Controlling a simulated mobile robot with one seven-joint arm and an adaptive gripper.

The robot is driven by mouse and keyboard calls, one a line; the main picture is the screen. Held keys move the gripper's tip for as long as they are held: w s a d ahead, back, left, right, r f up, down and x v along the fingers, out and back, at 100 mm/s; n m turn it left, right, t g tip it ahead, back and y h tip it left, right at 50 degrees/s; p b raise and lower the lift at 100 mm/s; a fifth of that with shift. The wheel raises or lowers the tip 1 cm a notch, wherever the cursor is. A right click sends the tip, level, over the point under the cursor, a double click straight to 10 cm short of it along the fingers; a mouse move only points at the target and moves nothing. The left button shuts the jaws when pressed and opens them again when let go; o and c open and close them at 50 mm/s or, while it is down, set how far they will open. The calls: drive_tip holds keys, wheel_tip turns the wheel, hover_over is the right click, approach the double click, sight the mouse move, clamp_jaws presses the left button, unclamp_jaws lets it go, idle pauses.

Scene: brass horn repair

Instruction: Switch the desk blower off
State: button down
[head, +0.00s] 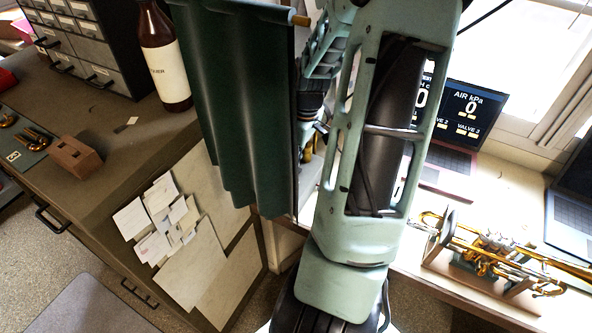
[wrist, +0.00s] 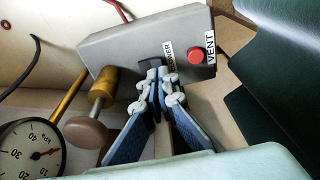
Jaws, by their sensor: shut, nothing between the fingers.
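In the wrist view a grey control box (wrist: 125,46) carries a dark switch (wrist: 150,63) beside a partly covered label (wrist: 168,54) that seems to read BLOWER. My gripper (wrist: 158,72) is shut and empty, its fingertips right at the switch and overlapping it in the picture. I cannot tell whether they touch it, or which way the switch is set. A red button (wrist: 195,55) marked VENT is just right of the fingertips. In the head view my arm and the curtain hide the box and my gripper.
A green curtain (head: 243,110) hangs close left of my arm; it also edges the wrist view (wrist: 285,70). A brown knob (wrist: 86,132) on a brass stem and a gauge (wrist: 30,150) stand left of my fingers. A brass horn (head: 490,255) rests on the right bench.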

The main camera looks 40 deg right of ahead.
drive_tip(key=shift+f+b, duration=0.7)
drive_tip(key=shift+f, duration=0.3)
idle(0.3)
wheel_tip(320, 180, up, 7)
drive_tip(key=p, duration=0.6)
drive_tip(key=shift+r+p, duration=0.1)
drive_tip(key=shift+p, duration=0.2)
idle(0.4)
